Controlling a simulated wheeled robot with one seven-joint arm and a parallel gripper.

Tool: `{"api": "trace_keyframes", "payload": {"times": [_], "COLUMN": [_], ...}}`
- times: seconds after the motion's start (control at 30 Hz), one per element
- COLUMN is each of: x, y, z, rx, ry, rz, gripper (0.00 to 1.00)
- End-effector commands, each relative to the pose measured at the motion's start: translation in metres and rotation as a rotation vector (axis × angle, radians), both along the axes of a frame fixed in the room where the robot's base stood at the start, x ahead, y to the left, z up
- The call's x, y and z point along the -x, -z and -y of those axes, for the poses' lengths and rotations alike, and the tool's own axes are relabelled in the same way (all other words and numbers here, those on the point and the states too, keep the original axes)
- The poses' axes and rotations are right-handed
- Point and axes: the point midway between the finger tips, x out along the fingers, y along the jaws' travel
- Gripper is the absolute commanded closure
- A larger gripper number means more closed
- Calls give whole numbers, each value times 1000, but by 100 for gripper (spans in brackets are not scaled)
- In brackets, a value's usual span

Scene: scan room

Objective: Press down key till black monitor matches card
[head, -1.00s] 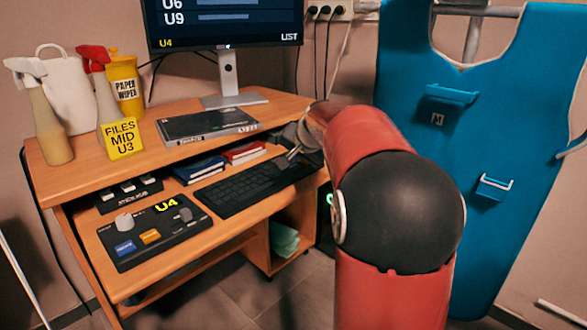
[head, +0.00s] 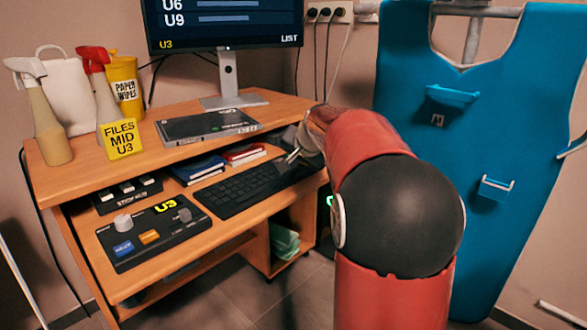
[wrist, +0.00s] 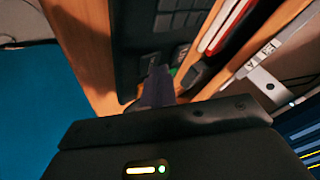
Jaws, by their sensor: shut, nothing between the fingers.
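The black monitor (head: 222,22) stands at the back of the desk and shows "U3" in yellow at its lower left and "LIST" at its lower right. The yellow card (head: 120,139) on the upper shelf reads "FILES MID U3". The black keyboard (head: 238,188) lies on the lower shelf; it also shows in the wrist view (wrist: 178,22). My gripper (head: 292,156) is shut and empty at the keyboard's right end. In the wrist view its fingers (wrist: 158,75) are over that end. The key under the tips is hidden.
A control panel (head: 150,232) with a knob, coloured buttons and a yellow "U3" display sits left of the keyboard. A flat black device (head: 208,125), spray bottles (head: 52,125) and a wipes tub (head: 125,80) stand on the upper shelf. A blue apron (head: 440,150) hangs at right.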

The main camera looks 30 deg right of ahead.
Motion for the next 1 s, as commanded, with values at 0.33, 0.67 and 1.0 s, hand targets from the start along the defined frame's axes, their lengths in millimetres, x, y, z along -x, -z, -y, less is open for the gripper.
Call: {"api": "trace_keyframes", "payload": {"times": [0.33, 0.67, 1.0], "x": [0, 0, 0], "y": [2, -12, -15], "z": [0, 0, 0], "rx": [-1, -1, 0], "ry": [-1, -1, 0], "rz": [-2, -2, -1], "gripper": [100, 100, 100]}}
